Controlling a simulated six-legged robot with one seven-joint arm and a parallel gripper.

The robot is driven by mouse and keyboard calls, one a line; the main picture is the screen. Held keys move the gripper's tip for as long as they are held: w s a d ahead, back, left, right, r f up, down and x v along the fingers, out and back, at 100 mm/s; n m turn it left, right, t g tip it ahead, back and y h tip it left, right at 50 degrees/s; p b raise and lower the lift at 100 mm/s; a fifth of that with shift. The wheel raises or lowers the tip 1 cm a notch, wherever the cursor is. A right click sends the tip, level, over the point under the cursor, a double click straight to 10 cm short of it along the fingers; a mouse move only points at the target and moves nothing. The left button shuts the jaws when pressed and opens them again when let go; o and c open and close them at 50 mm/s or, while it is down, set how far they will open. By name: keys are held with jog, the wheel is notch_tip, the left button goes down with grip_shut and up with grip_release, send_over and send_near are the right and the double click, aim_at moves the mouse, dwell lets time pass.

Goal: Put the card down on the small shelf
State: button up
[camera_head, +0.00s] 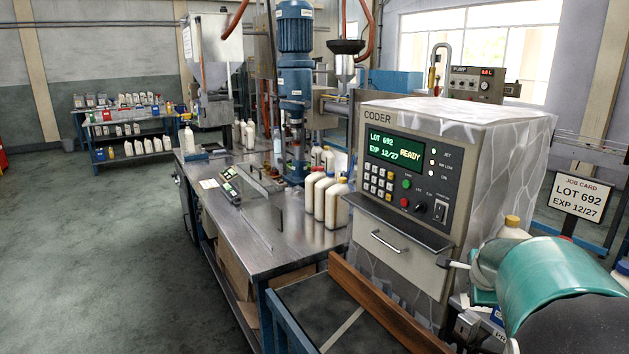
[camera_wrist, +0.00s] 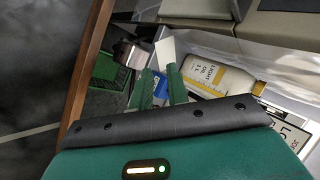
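My gripper (camera_wrist: 161,70) shows in the wrist view with two green fingers and a narrow gap between them. A small white card (camera_wrist: 165,50) sticks out at the fingertips, and the fingers appear shut on it; its grip is partly hidden. In the head view my gripper (camera_head: 468,268) is at the lower right, with a pale end pointing left. It is beside the right end of the coder's dark ledge (camera_head: 395,221), which looks like the small shelf. The ledge juts out under the coder's panel and looks bare.
The coder (camera_head: 408,160) stands behind the ledge, with a drawer handle (camera_head: 385,242) below it. A light oil bottle (camera_wrist: 218,78) is right of the fingers. A metal cylinder (camera_wrist: 128,52) and green crate (camera_wrist: 108,72) are left. A brown rail (camera_head: 385,305) runs in front.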

jog(key=s+a+r+n+y, duration=0.4)
jog(key=s+a+n, duration=0.7)
jog(key=s+a, duration=0.35)
jog(key=s+a+n+g, duration=0.1)
jog(key=s+a+n, duration=0.2)
jog(key=s+n, duration=0.2)
jog(key=s+a+n+h, duration=0.1)
jog(key=s+a+n, duration=0.3)
jog(key=s, duration=0.5)
jog(key=shift+f+n+g, duration=0.25)
jog(key=shift+n+g, duration=0.15)
